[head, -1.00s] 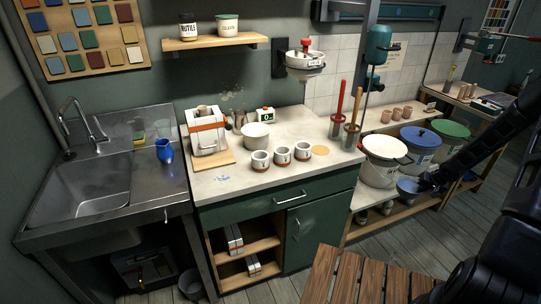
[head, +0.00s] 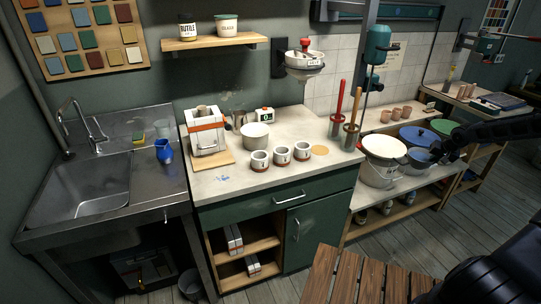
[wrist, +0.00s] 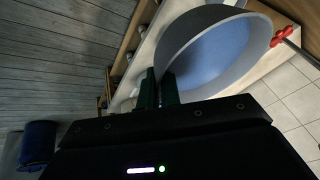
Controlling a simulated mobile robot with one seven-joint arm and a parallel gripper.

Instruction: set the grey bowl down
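The pale worktop (head: 230,186) carries several cups and a white bowl (head: 255,136). It has free room at its front left. Upright red- and wood-handled tools (head: 351,137) stand at its right end. A slatted wooden surface (head: 345,280) is in front.

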